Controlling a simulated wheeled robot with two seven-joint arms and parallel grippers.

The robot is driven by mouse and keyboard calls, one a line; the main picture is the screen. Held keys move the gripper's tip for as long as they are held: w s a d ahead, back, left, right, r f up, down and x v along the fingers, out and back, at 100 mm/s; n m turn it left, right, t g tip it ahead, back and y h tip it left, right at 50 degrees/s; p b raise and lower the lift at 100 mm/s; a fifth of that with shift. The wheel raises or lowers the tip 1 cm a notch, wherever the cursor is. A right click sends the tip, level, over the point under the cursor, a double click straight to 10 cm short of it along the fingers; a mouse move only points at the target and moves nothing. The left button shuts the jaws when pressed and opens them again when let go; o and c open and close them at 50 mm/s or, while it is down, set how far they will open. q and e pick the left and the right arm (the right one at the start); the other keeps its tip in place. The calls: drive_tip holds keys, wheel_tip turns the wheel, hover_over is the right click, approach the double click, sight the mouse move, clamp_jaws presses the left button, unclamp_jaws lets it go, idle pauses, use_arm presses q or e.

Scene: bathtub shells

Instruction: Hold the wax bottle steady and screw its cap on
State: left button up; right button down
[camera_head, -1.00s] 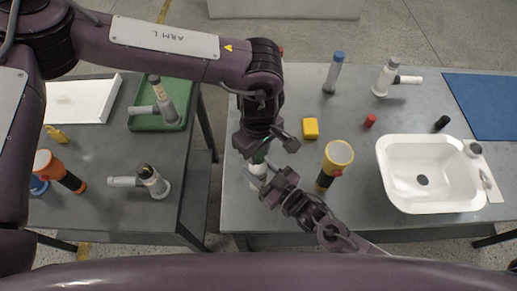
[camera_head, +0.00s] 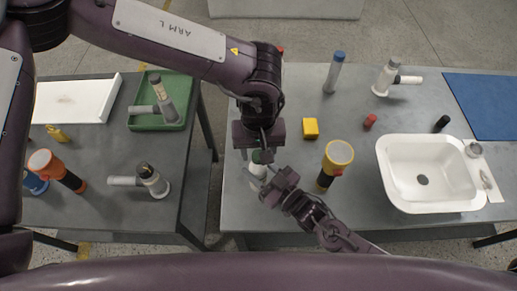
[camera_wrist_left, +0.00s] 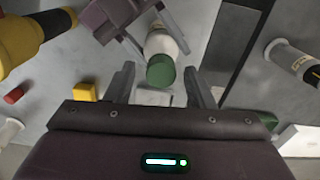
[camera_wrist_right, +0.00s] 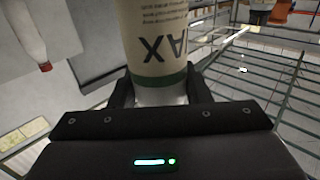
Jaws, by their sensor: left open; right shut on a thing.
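The wax bottle (camera_wrist_right: 158,40), pale with a dark green band and upside-down "WAX" lettering, fills the top of the right wrist view. My right gripper (camera_wrist_right: 160,94) is shut on it. In the head view the bottle (camera_head: 257,170) is at the left end of the right table, partly hidden. The green cap (camera_wrist_left: 160,70) is at the bottle's mouth; I cannot tell how far it is threaded. My left gripper (camera_wrist_left: 158,88) is open, its fingers on either side of the cap with gaps. In the head view my left gripper (camera_head: 261,150) is directly over the bottle.
A yellow block (camera_head: 310,128) and a yellow-and-black flashlight (camera_head: 336,160) stand close to the right of the bottle. A white basin (camera_head: 430,172) is farther right. The gap between the tables is to the left. A green tray (camera_head: 160,118) lies on the left table.

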use_arm(q)
drive_tip(key=shift+r, duration=0.1)
drive_tip(key=shift+r, duration=2.15)
drive_tip(key=shift+c, duration=0.4)
